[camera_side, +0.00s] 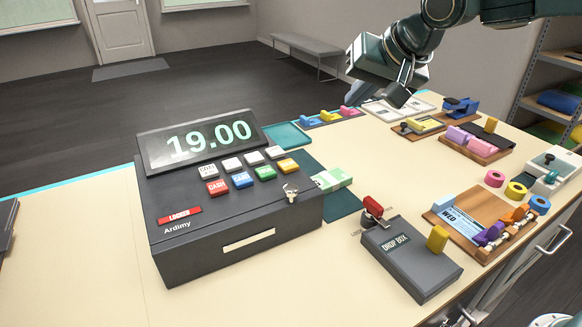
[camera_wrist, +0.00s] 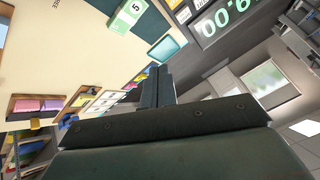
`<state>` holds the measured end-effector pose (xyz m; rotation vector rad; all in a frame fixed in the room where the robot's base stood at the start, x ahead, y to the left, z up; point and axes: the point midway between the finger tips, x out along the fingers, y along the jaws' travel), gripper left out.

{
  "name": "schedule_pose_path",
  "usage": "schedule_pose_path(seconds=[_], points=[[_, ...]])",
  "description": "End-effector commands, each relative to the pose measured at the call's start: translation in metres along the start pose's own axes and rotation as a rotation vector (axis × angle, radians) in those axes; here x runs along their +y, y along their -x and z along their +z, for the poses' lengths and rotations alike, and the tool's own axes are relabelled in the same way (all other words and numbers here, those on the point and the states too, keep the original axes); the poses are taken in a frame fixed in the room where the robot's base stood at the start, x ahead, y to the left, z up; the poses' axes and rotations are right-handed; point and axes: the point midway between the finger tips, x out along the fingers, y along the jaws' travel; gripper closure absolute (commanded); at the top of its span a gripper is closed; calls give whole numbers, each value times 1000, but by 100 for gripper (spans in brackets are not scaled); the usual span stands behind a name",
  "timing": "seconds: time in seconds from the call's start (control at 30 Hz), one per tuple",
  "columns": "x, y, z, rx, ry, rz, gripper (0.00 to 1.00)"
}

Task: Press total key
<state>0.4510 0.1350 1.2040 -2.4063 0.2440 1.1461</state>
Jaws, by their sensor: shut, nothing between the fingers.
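The dark cash register (camera_side: 240,235) stands on the counter at the left of the side view. Its display (camera_side: 208,138) reads 19.00. Two rows of keys lie below the display: a white row (camera_side: 233,164) behind and a coloured row with a red CASH key (camera_side: 217,187). The leftmost white key (camera_side: 208,172) bears small lettering that I cannot read surely, so I cannot tell which key is total. My gripper (camera_side: 402,90) is shut and empty, high over the back of the counter, well apart from the register. Its fingers (camera_wrist: 157,88) show in the wrist view.
A key (camera_side: 290,192) sticks up from the register's right corner. Banknotes (camera_side: 331,179) lie right of it. Trays with coloured items fill the right side. The counter's left front is clear.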

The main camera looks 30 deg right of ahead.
Motion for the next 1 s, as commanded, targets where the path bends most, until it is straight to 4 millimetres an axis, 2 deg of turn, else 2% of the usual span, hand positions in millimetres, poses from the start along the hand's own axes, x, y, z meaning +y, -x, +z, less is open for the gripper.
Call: schedule_pose_path(seconds=[0.1, 0.5, 0.73, 1.0], points=[[-27, -19, 1, 11, -37, -14, 100], [-106, -74, 16, 53, -164, -67, 100], [-128, -90, 25, 66, -205, -86, 100], [-132, -93, 26, 69, -213, -90, 100]])
